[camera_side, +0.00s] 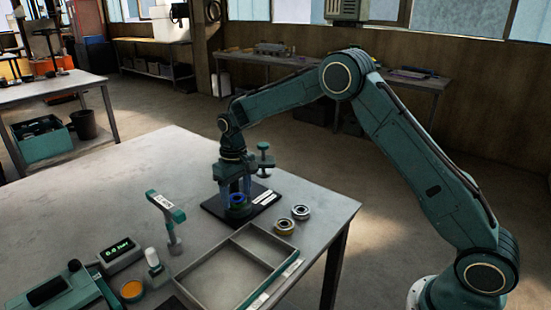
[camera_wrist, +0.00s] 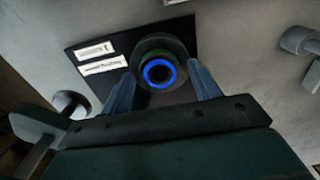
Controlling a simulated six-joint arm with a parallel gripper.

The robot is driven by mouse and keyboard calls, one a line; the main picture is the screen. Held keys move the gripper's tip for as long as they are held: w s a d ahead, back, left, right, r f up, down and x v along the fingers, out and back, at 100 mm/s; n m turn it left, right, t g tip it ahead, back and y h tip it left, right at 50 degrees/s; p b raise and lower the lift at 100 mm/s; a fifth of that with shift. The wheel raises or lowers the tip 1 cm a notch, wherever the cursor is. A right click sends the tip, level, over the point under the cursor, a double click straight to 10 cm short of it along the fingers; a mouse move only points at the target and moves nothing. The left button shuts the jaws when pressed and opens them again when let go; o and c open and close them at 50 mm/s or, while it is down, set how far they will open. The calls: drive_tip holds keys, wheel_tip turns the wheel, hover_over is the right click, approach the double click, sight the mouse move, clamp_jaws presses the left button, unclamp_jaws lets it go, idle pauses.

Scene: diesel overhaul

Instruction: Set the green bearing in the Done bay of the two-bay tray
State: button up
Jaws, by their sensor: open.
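The green bearing (camera_side: 238,198) sits on a round dark holder on a black plate (camera_side: 215,207). It has a bright blue inner ring. In the wrist view the bearing (camera_wrist: 160,53) shows as a green rim around the blue ring. My gripper (camera_side: 237,190) is open, pointing down, with a finger on each side of the bearing; whether they touch it cannot be told. The wrist view shows the fingers of my gripper (camera_wrist: 162,88) spread apart. The two-bay tray (camera_side: 213,258) lies nearer the camera, both bays empty. Its rim labels are too small to read.
Two loose bearings, one silver (camera_side: 301,212) and one brassy (camera_side: 284,226), lie between plate and table edge. A green clamp-like stand (camera_side: 264,163) rises close beside my gripper. A T-shaped tool (camera_side: 167,215) stands left of the tray. A display box (camera_side: 121,255) is further left.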

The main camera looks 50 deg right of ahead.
sight(238, 199)
drive_tip(key=c, duration=0.9)
drive_tip(key=shift+r, duration=0.15)
drive_tip(key=shift+r, duration=2.15)
drive_tip(key=shift+s+a+r+n, duration=0.1)
drive_tip(key=shift+s+a+n, duration=0.1)
drive_tip(key=shift+s+n, duration=0.1)
drive_tip(key=shift+s+a+r+n, duration=0.35)
drive_tip(key=shift+s+a+n, duration=0.6)
drive_tip(key=shift+s+n, duration=1.15)
drive_tip(key=shift+s+a+r+n, duration=0.35)
drive_tip(key=shift+s+a+n, duration=0.55)
drive_tip(key=shift+s+n, duration=1.2)
drive_tip(key=shift+s+a+r+n, duration=0.35)
drive_tip(key=shift+s+a+n, duration=0.9)
drive_tip(key=shift+s, duration=1.4)
